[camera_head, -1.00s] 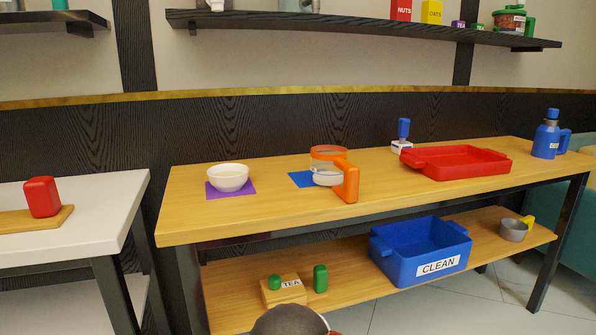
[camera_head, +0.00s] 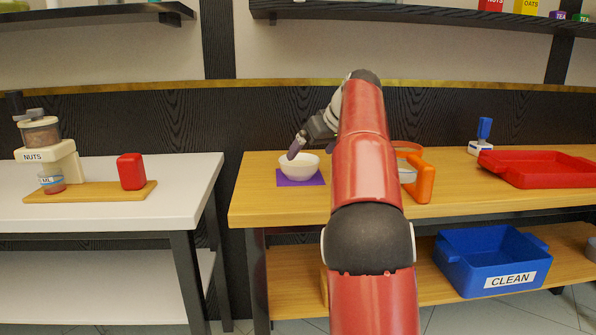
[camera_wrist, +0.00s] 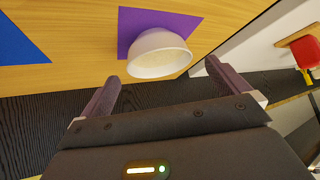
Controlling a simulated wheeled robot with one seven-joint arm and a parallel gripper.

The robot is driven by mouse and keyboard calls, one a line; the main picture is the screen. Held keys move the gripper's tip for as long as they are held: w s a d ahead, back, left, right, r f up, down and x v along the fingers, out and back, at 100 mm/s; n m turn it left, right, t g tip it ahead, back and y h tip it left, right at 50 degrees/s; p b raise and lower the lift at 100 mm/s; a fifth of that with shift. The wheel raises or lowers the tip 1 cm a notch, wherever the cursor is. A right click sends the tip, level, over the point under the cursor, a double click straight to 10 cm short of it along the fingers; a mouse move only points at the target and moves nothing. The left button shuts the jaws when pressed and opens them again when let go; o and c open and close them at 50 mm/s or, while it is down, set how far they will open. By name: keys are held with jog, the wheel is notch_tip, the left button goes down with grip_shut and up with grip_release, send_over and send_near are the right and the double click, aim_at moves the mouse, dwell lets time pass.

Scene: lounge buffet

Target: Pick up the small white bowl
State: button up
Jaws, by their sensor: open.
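The small white bowl (camera_head: 299,167) stands upright on a purple mat (camera_head: 290,180) near the left end of the wooden table. In the wrist view the bowl (camera_wrist: 159,54) sits on the purple mat (camera_wrist: 127,34), just beyond the fingertips. My gripper (camera_head: 297,149) is at the bowl's upper left side in the head view, partly hidden by my arm. In the wrist view my gripper (camera_wrist: 163,73) is open and empty, its fingers apart with the bowl ahead between them. I cannot tell whether a finger touches the bowl.
An orange-handled jug (camera_head: 424,180) stands right of the bowl, partly behind my arm. A red tray (camera_head: 535,182) lies further right. A blue CLEAN crate (camera_head: 455,268) is on the lower shelf. A white table (camera_head: 190,210) with a red block (camera_head: 131,171) stands to the left.

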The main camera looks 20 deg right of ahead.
aim_at(297, 164)
jog(key=shift+w+d+f+n, duration=0.15)
jog(key=shift+w+n, duration=0.1)
jog(key=shift+w, duration=0.4)
jog(key=shift+w+f+n, duration=0.15)
jog(key=shift+w+n, duration=0.1)
jog(key=shift+w, duration=0.35)
jog(key=shift+w+f, duration=0.25)
jog(key=x, duration=0.4)
jog(key=b+x, duration=0.1)
jog(key=x, duration=0.2)
jog(key=shift+w+a, duration=0.1)
jog(key=shift+a, duration=0.15)
jog(key=shift+r, duration=0.15)
jog(key=c, duration=0.9)
